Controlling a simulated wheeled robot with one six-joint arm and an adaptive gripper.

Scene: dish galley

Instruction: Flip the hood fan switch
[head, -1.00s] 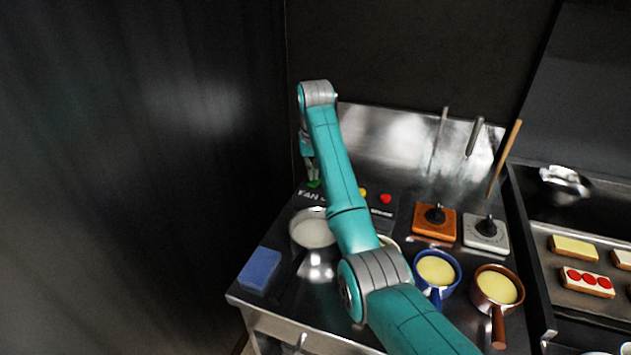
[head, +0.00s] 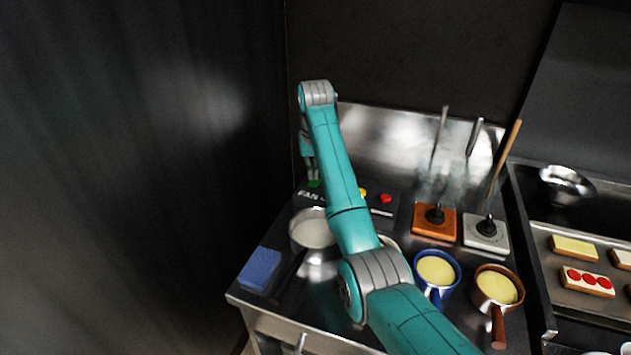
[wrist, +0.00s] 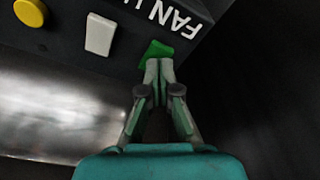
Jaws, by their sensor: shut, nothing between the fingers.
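A green switch (wrist: 158,50) sits on a dark panel beside the white lettering FAN (wrist: 180,22) in the wrist view. In the head view the green switch (head: 314,184) shows at the back left of the counter, just above the lettering. My gripper (wrist: 158,64) is shut and empty. Its fingertips are right at the switch's near edge and seem to touch it, though a small gap is hard to rule out. In the head view my gripper (head: 313,179) points down at the switch. My arm hides part of the panel and lettering.
A white switch (wrist: 100,34) and a yellow button (wrist: 29,12) sit along the same panel; a red button (head: 386,198) is further right. A steel pot (head: 294,240), blue pot (head: 432,293) and copper pot (head: 483,295) stand in front. A dark wall (head: 150,180) borders the left.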

